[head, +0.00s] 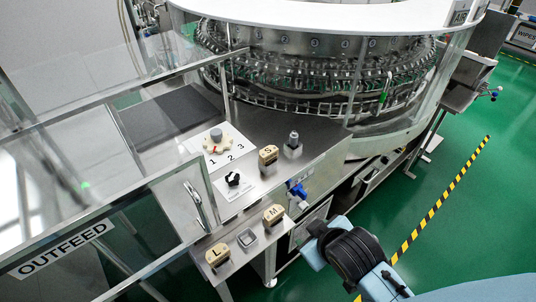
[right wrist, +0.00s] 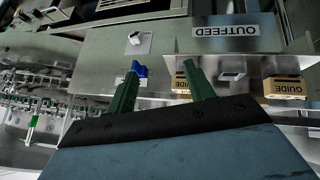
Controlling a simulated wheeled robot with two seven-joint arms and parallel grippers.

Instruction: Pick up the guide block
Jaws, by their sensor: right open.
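Three tan guide blocks show in the head view: S (head: 268,156) on the steel deck, M (head: 274,214) and L (head: 217,254) on the small front shelf (head: 233,262). My right gripper (right wrist: 163,82) is open and empty in the right wrist view, its two green fingers apart. One tan block marked GUIDE (right wrist: 181,84) shows beyond the fingers, partly hidden by the right-hand one. Another GUIDE block (right wrist: 284,87) stands farther right. In the head view my right arm is right of the shelf; its fingertips are not clearly visible. My left gripper is out of view.
An empty square holder (head: 246,238) sits between M and L. A blue valve handle (head: 297,189) sticks out at the deck edge, also seen beside a finger in the right wrist view (right wrist: 139,69). A dial (head: 216,143) and clear guard panels stand left. Green floor is open at right.

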